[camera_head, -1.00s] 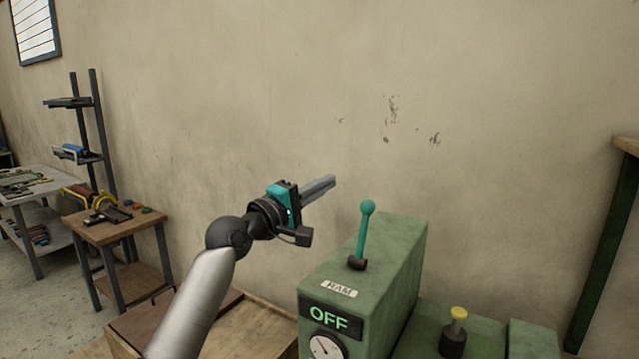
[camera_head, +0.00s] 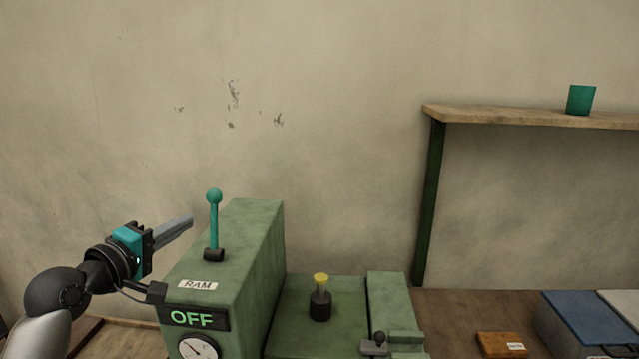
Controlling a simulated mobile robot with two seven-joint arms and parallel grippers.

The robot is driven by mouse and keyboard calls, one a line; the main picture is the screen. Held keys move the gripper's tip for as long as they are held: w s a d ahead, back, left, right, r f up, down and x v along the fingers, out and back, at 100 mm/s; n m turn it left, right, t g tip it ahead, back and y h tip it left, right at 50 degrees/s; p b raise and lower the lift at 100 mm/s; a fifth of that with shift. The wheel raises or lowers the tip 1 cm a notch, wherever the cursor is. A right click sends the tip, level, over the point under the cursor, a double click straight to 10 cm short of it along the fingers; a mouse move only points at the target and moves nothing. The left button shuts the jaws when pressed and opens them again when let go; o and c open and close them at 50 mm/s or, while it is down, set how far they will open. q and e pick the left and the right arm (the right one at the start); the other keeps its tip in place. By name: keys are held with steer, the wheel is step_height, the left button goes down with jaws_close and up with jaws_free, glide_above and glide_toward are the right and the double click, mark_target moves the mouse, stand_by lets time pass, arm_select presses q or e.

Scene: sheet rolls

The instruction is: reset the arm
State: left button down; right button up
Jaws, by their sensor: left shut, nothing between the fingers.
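My left gripper (camera_head: 176,231) is at the lower left of the head view. Its fingers are together and hold nothing. They point right and a little up, toward the teal-knobbed lever (camera_head: 213,222) on the green machine (camera_head: 240,245), and look apart from it. The lever stands upright on the machine's top, behind a label reading RAM (camera_head: 198,285). The machine's front panel (camera_head: 194,318) reads OFF in green, above a round gauge (camera_head: 197,349). My right gripper is not in view.
A yellow-capped black post (camera_head: 320,298) stands on the machine's lower bed. A small black handle (camera_head: 376,344) is at its right. A brown block (camera_head: 501,345) and a blue box (camera_head: 585,325) are on the bench.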

arm_select(q)
steer(key=s+d+f+m+g+y, duration=0.1)
steer(key=s+d+f+m+g, duration=0.3)
steer(key=s+f, duration=0.5)
steer(key=s+d+f+m+g+y, duration=0.1)
steer(key=s+d+f+m+g, duration=0.3)
steer(key=f, duration=0.8)
steer(key=s+d+f+m+g+y, duration=0.1)
steer(key=s+d+f+m+g, duration=0.2)
steer(key=s, duration=0.8)
steer(key=s+f+m+g+y, duration=0.25)
steer(key=s+f, duration=0.35)
steer(key=s, duration=0.5)
step_height(320, 180, down, 30)
steer(key=b, duration=1)
steer(key=s+a+f+b, duration=0.1)
steer(key=s+f+b, duration=0.2)
steer(key=s+f, duration=0.2)
steer(key=s+a+f+g+b, duration=0.1)
steer(key=s+f+b, duration=0.2)
steer(key=f, duration=0.9)
steer(key=s+f+g+b, duration=0.1)
steer(key=s+f+b, duration=0.2)
steer(key=s+f, duration=0.5)
steer(key=shift+s+a+f+m+h+b, duration=0.25)
steer(key=shift+s+a+m+h+b, duration=0.1)
steer(key=shift+a+m+b, duration=0.1)
